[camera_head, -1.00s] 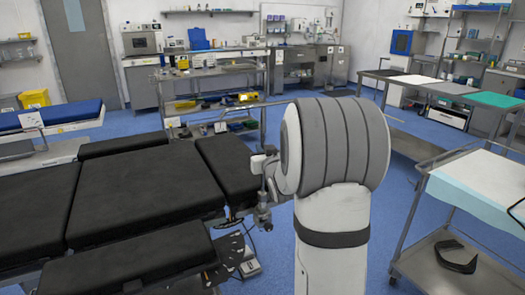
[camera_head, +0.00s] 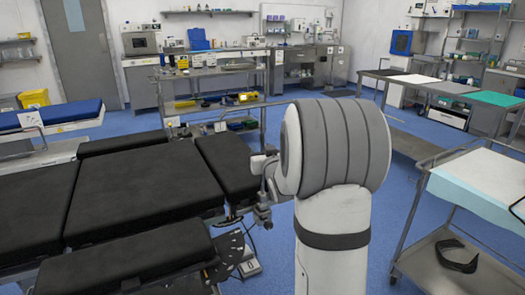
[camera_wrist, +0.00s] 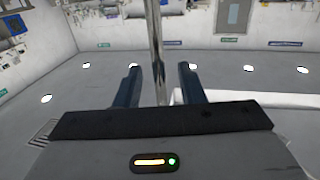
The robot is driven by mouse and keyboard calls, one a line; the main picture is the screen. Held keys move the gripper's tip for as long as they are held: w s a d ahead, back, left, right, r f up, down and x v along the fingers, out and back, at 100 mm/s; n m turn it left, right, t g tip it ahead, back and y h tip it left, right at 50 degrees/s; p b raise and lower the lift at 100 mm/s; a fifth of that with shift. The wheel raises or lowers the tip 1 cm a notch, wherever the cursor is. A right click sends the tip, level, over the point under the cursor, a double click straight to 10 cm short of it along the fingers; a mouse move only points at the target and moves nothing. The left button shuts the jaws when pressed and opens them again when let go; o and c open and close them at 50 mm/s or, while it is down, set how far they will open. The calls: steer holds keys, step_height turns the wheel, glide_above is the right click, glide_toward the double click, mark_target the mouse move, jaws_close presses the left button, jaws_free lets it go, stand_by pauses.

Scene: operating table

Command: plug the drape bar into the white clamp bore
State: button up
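In the wrist view my gripper (camera_wrist: 159,68) has its two dark blue fingers well apart. A shiny metal bar (camera_wrist: 156,28), which looks like the drape bar, runs upright in the picture through the space between them. A gap shows on both sides of the bar, and its lower end is hidden behind the black gripper body. In the head view my large arm link covers most of the area around my gripper. A small grey fitting (camera_head: 262,214) shows beside the black table's right end.
The black padded operating table (camera_head: 140,195) fills the left. A cart with a pale blue drape (camera_head: 470,182) stands at the right, with a black curved object (camera_head: 457,256) on its lower shelf. Steel benches line the back.

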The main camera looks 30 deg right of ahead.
steer(key=s+a, duration=0.1)
steer(key=s, duration=0.6)
steer(key=shift+s+a, duration=0.2)
steer(key=shift+s, duration=0.15)
steer(key=shift+a, duration=0.1)
